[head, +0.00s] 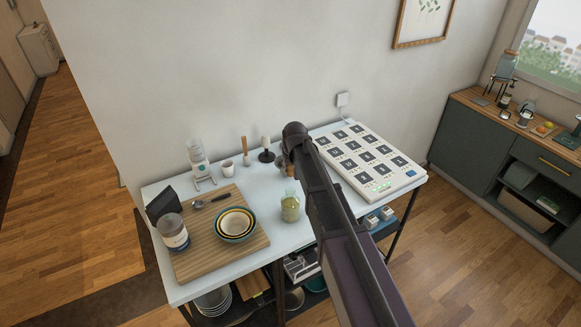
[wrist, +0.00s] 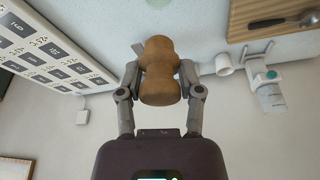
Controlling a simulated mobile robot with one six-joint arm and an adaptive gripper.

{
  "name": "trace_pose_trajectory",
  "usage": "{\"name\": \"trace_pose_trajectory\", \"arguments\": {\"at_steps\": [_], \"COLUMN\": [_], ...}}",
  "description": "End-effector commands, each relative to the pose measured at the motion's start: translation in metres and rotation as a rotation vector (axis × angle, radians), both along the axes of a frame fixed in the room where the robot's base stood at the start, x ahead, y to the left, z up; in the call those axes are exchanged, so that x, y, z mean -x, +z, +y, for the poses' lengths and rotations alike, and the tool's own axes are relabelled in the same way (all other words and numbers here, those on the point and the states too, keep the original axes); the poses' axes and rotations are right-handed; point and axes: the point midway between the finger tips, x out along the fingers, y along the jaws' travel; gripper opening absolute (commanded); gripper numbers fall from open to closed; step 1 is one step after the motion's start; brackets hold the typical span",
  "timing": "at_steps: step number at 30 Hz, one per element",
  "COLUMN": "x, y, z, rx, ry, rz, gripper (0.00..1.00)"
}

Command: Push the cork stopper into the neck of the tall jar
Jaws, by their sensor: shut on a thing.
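My gripper (wrist: 160,80) is shut on a brown, waisted piece that I take for the cork stopper (wrist: 160,62), its fingers on both sides of the narrow middle. In the head view my arm hides most of the gripper (head: 287,168). A clear glass jar (head: 290,208) with yellowish contents, likely the tall jar, stands on the white table just left of my arm. Its neck points up with nothing seen in it. The stopper is apart from this jar, over the table's back part.
A wooden board (head: 228,255) at left carries bowls (head: 235,224), a lidded jar (head: 172,232) and a spoon (head: 210,200). A white cup (head: 228,167), a dispenser (head: 198,160) and slim upright pieces (head: 245,151) stand behind. A large button panel (head: 372,160) fills the table's right side.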

Motion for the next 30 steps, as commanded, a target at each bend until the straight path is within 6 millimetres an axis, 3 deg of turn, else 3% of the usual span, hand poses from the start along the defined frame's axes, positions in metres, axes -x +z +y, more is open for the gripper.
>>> {"name": "trace_pose_trajectory", "arguments": {"at_steps": [30], "x": [0.000], "y": [-0.056], "z": [0.001], "rx": [0.000], "ry": [0.001], "rz": [0.000], "gripper": [0.15]}}
